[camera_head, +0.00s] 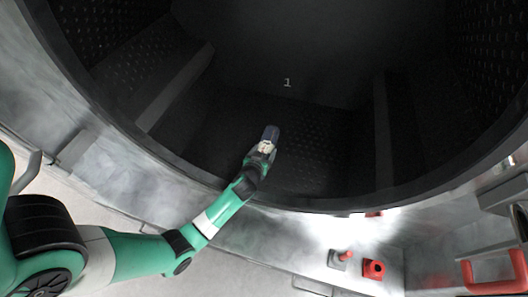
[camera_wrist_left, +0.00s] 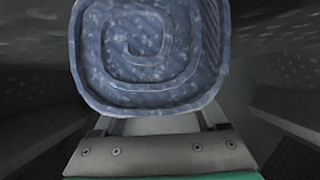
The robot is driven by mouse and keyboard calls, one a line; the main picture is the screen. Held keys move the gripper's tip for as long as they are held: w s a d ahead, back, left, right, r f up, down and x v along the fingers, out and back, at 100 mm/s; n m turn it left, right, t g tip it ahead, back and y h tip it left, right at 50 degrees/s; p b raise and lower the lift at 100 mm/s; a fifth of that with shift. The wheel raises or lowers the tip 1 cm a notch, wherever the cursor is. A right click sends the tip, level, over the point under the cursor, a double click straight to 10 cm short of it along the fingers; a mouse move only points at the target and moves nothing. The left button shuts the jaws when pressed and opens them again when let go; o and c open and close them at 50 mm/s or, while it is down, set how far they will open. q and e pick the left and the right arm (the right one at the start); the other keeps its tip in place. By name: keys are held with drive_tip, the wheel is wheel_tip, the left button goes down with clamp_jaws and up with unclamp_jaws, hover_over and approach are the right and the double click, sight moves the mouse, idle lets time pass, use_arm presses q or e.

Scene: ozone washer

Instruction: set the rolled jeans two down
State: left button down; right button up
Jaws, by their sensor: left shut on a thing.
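The rolled jeans are a blue denim roll (camera_wrist_left: 150,50) that fills the upper middle of the left wrist view, its spiral end facing the camera. In the head view the jeans (camera_head: 271,132) show as a small blue-grey piece at the tip of my left arm. My left gripper (camera_head: 265,149) is shut on the roll and holds it inside the dark drum. The fingertips are mostly hidden behind the roll in the wrist view. Whether the roll touches the drum floor cannot be told. My right gripper is not in view.
The washer drum (camera_head: 310,140) is dark and perforated, with raised ribs at left (camera_head: 180,88) and right (camera_head: 382,130). The drum floor around the roll looks clear.

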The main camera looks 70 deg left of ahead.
use_arm(q)
drive_tip(key=shift+c, duration=1.9)
unclamp_jaws()
drive_tip(key=shift+f, duration=0.2)
drive_tip(key=o, duration=0.4)
drive_tip(key=shift+r, duration=0.25)
drive_tip(key=shift+s+d+r, duration=0.15)
drive_tip(key=shift+d, duration=0.1)
drive_tip(key=p+v, duration=0.2)
drive_tip(key=v, duration=0.9)
drive_tip(key=shift+s+d, duration=0.15)
drive_tip(key=shift+d, duration=0.05)
